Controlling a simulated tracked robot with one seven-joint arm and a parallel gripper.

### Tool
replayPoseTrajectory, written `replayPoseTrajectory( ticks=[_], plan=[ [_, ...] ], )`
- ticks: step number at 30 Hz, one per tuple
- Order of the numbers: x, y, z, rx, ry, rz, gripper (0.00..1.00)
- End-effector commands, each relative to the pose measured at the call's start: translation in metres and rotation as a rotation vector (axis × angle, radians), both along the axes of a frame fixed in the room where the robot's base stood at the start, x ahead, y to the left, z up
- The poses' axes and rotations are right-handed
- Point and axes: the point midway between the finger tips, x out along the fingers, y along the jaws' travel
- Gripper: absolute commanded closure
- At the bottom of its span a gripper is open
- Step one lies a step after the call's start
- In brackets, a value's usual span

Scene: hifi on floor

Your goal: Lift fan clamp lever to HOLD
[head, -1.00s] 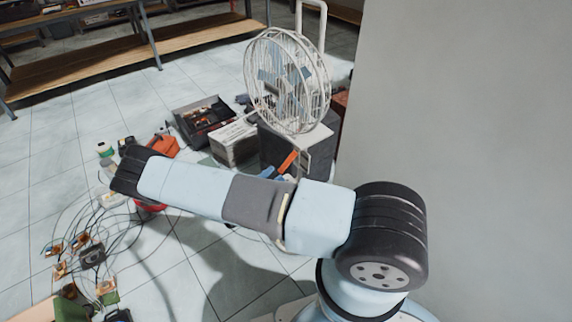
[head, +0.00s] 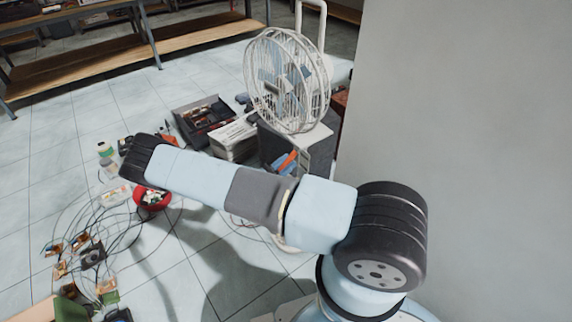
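A white wire-cage fan (head: 287,82) stands upright on a dark box-shaped unit with a pale top (head: 310,137), beside the grey wall. A small orange bar (head: 287,161) with blue beside it shows low in front of the unit, just above my arm. I cannot tell whether it is the clamp lever; no lever or HOLD mark can be made out. My arm stretches leftward across the view, below the fan. My gripper is not visible, so its state and its place relative to the lever cannot be seen.
An open dark toolbox (head: 203,118) and a pale stacked box (head: 233,136) stand left of the fan. A red bowl (head: 151,197) and tangled cables with small parts (head: 92,254) lie on the floor. A grey wall (head: 460,120) closes the right side. A wooden-shelved bench (head: 100,60) is behind.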

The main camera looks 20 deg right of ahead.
Motion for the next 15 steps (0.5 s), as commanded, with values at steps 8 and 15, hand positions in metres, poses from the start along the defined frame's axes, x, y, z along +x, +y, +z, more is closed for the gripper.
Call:
replayPoseTrajectory(
  ticks=[8,15],
  plan=[
    [0.0001,-0.0002,0.0000,0.000,0.000,0.000,0.88],
    [0.0002,-0.0003,-0.0001,0.000,0.000,-0.001,1.00]
  ],
)
